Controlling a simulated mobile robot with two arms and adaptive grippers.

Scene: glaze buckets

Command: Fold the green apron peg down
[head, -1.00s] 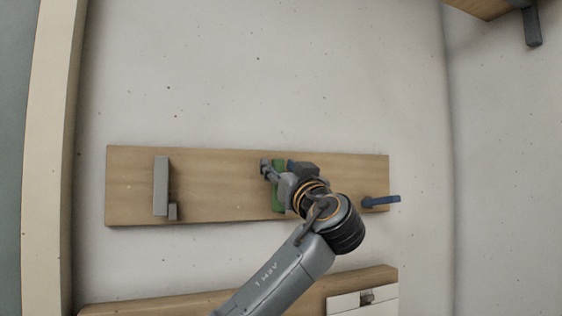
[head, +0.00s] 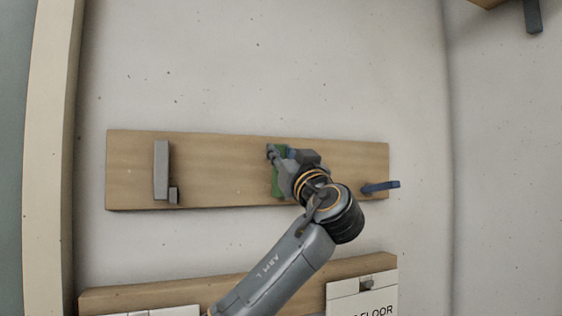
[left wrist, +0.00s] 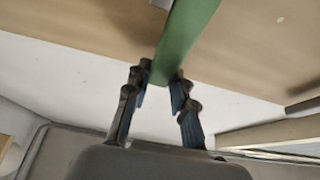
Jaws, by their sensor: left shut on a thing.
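The green apron peg (head: 277,186) is a flat green bar at the middle of a wooden wall board, partly hidden behind my left gripper. In the left wrist view the green peg (left wrist: 186,35) runs from the top edge down between the two fingers. My left gripper (head: 279,156) is at the peg's upper part in the head view. The left wrist view shows its dark blue-padded fingers (left wrist: 160,85) on both sides of the peg's end, shut on it. My right gripper is not in view.
The wooden board (head: 230,180) also bears a grey upright peg (head: 161,170) at left and a blue peg (head: 381,187) sticking out at right. A lower wooden rail (head: 240,281) carries white signs (head: 362,299). The wall above the board is bare.

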